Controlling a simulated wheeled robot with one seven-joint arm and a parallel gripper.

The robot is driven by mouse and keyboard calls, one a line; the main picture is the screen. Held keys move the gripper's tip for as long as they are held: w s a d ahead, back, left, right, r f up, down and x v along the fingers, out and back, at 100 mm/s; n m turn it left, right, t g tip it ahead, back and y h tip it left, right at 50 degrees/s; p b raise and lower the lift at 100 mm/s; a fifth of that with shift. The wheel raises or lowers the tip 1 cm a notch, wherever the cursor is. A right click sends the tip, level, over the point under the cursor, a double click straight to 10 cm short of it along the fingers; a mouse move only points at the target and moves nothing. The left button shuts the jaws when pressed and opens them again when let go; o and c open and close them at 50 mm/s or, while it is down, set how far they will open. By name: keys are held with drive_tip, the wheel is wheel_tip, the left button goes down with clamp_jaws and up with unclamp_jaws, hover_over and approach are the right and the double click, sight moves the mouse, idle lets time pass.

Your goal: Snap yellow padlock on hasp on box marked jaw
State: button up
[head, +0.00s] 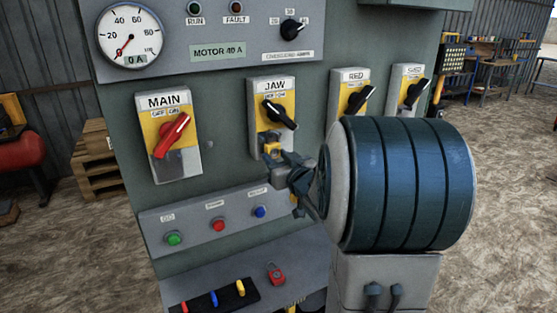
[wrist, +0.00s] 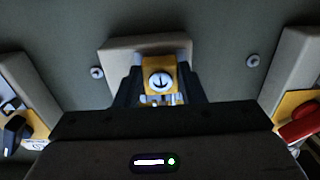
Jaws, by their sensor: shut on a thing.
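The box marked JAW (head: 271,92) is on the panel, with a black handle on a yellow plate. The yellow padlock (head: 272,148) is at the lower part of this box, just under the handle. My gripper (head: 274,157) is shut on the padlock from below. In the wrist view the padlock (wrist: 160,66) sits between the two dark fingers of my gripper (wrist: 160,84), its round keyhole face toward the camera. The JAW box (wrist: 118,50) is right behind it. The hasp and shackle are hidden, so I cannot tell whether the shackle is through or closed.
The MAIN box (head: 168,135) with a red handle is on the left; the boxes marked RED (head: 348,90) and a partly readable one (head: 408,88) are on the right. A button strip (head: 215,222) lies below. A red padlock (head: 276,274) and coloured items on a black holder (head: 213,297) are on the lower shelf.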

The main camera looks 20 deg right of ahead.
drive_tip(key=shift+w, duration=0.3)
drive_tip(key=o, duration=1.1)
drive_tip(key=shift+s, duration=0.2)
drive_tip(key=s, duration=0.8)
drive_tip(key=shift+s+d, duration=0.1)
drive_tip(key=shift+s, duration=0.3)
